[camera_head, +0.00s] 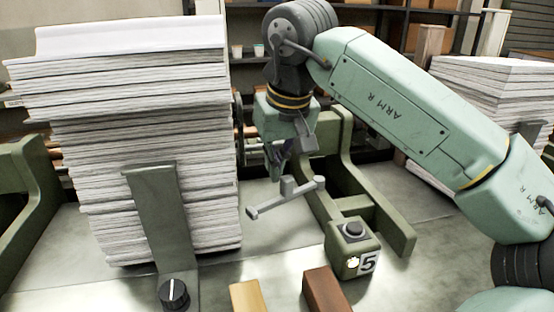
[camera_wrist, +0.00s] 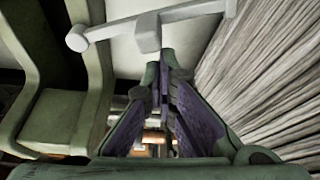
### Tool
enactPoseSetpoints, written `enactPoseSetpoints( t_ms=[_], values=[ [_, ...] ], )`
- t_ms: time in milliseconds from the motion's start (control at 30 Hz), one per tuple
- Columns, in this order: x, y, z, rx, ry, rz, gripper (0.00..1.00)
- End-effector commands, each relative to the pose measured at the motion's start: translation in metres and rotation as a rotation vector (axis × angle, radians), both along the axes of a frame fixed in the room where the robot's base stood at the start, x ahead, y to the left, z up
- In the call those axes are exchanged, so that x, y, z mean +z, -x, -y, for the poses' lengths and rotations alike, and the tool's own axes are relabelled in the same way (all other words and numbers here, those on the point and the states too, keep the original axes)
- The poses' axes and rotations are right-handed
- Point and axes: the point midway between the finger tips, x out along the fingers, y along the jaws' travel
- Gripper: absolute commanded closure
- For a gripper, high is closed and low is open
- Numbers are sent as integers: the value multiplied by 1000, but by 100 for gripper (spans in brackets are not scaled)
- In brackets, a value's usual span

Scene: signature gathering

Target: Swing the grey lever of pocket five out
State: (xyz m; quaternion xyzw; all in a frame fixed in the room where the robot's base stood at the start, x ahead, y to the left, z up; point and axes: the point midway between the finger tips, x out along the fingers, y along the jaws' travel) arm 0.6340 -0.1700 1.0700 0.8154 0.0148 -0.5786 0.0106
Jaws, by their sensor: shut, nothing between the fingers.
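The grey lever (camera_head: 296,191) stands at pocket five, between the tall paper stack and the green box marked 5 (camera_head: 353,250). It has a long bar with a rounded knob at one end and a small block at its middle. In the wrist view the lever (camera_wrist: 106,29) crosses the top of the picture. My gripper (camera_head: 279,172) points down just behind the lever block, its fingers partly hidden. In the wrist view my gripper (camera_wrist: 167,64) has its tips together and empty, close beside the block. I cannot tell whether they touch it.
A tall paper stack (camera_head: 150,130) stands left of the lever, with a green upright plate (camera_head: 160,220) and a black dial (camera_head: 174,294) in front. Green frame rails (camera_head: 385,222) run to the right. A second paper stack (camera_head: 490,95) is behind my arm.

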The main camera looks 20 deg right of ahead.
Motion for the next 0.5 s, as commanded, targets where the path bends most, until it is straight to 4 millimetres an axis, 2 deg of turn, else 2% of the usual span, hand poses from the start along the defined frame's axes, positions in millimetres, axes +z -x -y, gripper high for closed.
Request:
enactPoseSetpoints(
  t_ms=[500],
  values=[
    [0, 30, 4, -3, -2, 0, 100]
  ],
)
